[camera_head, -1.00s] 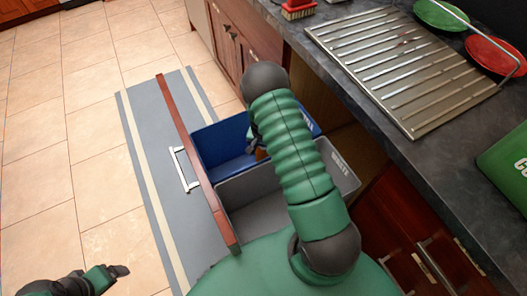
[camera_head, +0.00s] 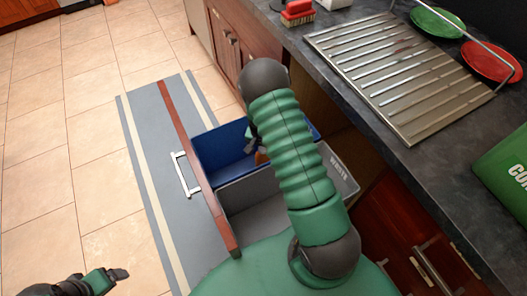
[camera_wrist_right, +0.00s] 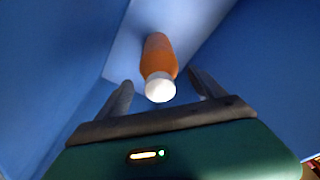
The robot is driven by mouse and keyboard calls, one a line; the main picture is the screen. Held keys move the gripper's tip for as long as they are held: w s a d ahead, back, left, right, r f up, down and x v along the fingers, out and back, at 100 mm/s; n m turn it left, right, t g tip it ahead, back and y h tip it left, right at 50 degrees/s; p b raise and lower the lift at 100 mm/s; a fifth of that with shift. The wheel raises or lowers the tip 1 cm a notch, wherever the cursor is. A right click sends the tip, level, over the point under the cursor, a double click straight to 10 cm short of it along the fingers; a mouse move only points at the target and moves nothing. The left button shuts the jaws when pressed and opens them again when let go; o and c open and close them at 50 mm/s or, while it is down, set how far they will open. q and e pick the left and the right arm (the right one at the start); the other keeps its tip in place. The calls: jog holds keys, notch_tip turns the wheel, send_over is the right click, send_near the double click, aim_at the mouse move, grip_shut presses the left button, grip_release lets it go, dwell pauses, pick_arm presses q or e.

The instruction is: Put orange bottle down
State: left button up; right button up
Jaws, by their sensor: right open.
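The orange bottle (camera_wrist_right: 160,58) with a white cap is inside the blue bin (camera_wrist_right: 55,60) in the right wrist view, its cap towards my gripper. My right gripper (camera_wrist_right: 163,92) is open, with one finger on each side of the cap and gaps between. In the head view a bit of the orange bottle (camera_head: 261,157) shows in the blue bin (camera_head: 220,147) beside my right gripper (camera_head: 251,146), mostly hidden by my green arm. My left gripper (camera_head: 118,274) is empty at the lower left, away from the drawer.
The pulled-out drawer has a wooden front (camera_head: 196,165) with a metal handle (camera_head: 184,174). A grey bin (camera_head: 255,203) sits beside the blue one. The counter holds a metal drying rack (camera_head: 405,75), a green plate (camera_head: 437,22) and a red plate (camera_head: 488,62). The floor at left is clear.

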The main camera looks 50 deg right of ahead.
jog(key=r, duration=0.2)
jog(key=r+p, duration=0.1)
jog(key=r, duration=0.2)
jog(key=a+r, duration=0.1)
jog(key=r, duration=0.1)
jog(key=shift+s+a+r+p, duration=0.1)
jog(key=shift+s+r+p, duration=0.2)
jog(key=shift+r+p, duration=0.1)
